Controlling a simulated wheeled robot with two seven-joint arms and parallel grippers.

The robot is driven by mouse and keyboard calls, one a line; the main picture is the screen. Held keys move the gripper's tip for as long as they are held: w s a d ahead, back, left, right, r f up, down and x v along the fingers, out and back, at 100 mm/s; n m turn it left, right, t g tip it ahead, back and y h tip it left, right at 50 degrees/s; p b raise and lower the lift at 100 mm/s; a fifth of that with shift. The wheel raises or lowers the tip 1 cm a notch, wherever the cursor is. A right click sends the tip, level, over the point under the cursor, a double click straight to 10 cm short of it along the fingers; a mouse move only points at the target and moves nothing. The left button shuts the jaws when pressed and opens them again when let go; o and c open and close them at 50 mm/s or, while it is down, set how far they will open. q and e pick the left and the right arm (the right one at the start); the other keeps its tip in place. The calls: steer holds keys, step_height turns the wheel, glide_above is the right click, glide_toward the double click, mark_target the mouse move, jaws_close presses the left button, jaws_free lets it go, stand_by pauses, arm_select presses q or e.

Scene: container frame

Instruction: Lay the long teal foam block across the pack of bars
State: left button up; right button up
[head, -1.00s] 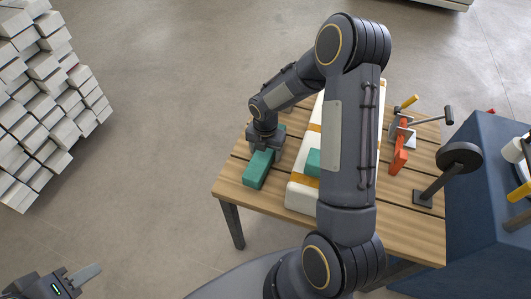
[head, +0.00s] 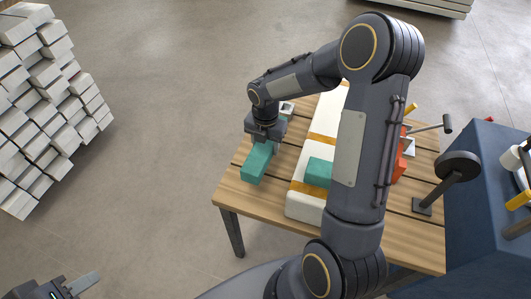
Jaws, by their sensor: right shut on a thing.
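The long teal foam block (head: 257,163) is in my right gripper (head: 264,142), at the left side of the wooden table. The gripper is shut on the block's far part, and the near end sticks out toward the front. The block seems to be a little above the boards. The pack of bars (head: 305,205), white with orange bands, lies to the right of the block and is partly hidden by my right arm. A second teal block (head: 318,172) rests on the pack. My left gripper (head: 85,283) is at the bottom left, away from the table; its opening is unclear.
The slatted table (head: 260,205) also bears a red-orange clamp-like tool (head: 400,165), partly hidden, and a dark stand with a round head (head: 458,162). A blue cabinet (head: 485,210) adjoins at right. White bars are stacked (head: 45,110) at far left. The floor between is clear.

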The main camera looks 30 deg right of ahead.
steer(key=r, duration=0.2)
steer(key=d+r+p, duration=0.1)
steer(key=shift+w+m, duration=0.25)
steer(key=shift+m, duration=0.15)
steer(key=d+r+m+p, duration=0.35)
steer(key=d+m, duration=0.25)
steer(key=d, duration=0.5)
steer(key=d+r+m+p, duration=0.3)
steer(key=d+m+p, duration=0.2)
steer(key=d, duration=0.5)
steer(key=d+r+m+p, duration=0.35)
steer(key=d+m, duration=0.25)
steer(key=d, duration=0.5)
steer(key=shift+s+f+b, duration=0.25)
steer(key=shift+f+b, duration=0.4)
steer(key=shift+f, duration=1.05)
steer(key=shift+s+f+b, duration=0.2)
steer(key=shift+f+b, duration=0.4)
steer(key=shift+f, duration=1.05)
steer(key=shift+f+b, duration=0.45)
steer(key=shift+f, duration=0.15)
steer(key=o, duration=1)
steer(key=shift+r, duration=0.1)
step_height(320, 180, up, 8)
steer(key=shift+f+b, duration=0.1)
steer(key=shift+b, duration=0.35)
